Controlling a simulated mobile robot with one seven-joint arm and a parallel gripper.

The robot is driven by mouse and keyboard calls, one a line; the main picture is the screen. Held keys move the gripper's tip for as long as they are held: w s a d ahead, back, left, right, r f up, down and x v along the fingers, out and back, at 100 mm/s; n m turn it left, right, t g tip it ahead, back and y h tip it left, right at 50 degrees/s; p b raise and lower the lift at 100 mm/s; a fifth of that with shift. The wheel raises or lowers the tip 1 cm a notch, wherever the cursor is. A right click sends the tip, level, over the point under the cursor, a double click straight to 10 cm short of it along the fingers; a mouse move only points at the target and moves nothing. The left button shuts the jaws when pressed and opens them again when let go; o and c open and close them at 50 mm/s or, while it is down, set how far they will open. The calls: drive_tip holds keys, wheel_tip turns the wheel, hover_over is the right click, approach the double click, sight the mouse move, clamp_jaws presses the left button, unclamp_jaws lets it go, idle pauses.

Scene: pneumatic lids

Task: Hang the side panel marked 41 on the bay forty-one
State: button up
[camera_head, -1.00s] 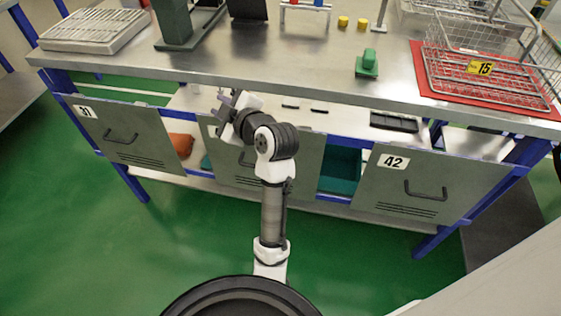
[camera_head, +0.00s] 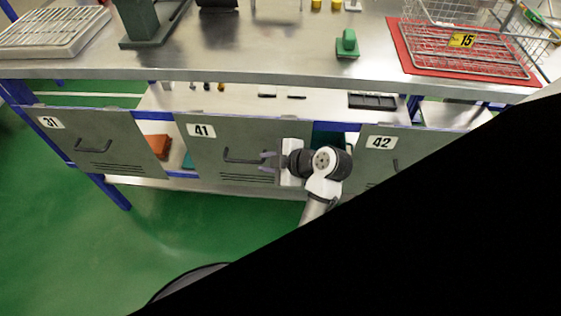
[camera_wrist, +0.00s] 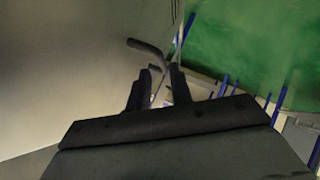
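The grey side panel marked 41 (camera_head: 215,158) stands at the front of the bench, between the panels marked 31 and 42. Its top edge lies along the blue rail; I cannot tell whether it is hooked there. Its dark handle (camera_head: 243,159) sticks out near the middle. My gripper (camera_head: 266,162) is at the handle's right end, fingers pointing left. In the wrist view my gripper (camera_wrist: 158,80) has its two fingers apart, with the bent dark handle (camera_wrist: 146,47) at their tips. Contact with the handle is unclear.
Panel 31 (camera_head: 82,150) hangs at left and panel 42 (camera_head: 372,155) at right, partly hidden. The bench top (camera_head: 275,45) carries a wire basket (camera_head: 470,45) on a red mat and a green block (camera_head: 347,44). A black area hides the lower right.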

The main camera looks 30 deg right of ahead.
drive_tip(key=x, duration=0.6)
drive_tip(key=shift+w+a+f, duration=0.1)
drive_tip(key=shift+w+f, duration=0.05)
clamp_jaws()
drive_tip(key=shift+r+p, duration=0.2)
drive_tip(key=shift+p, duration=0.1)
idle(1.1)
drive_tip(key=shift+r+p, duration=0.9)
drive_tip(key=shift+r, duration=0.55)
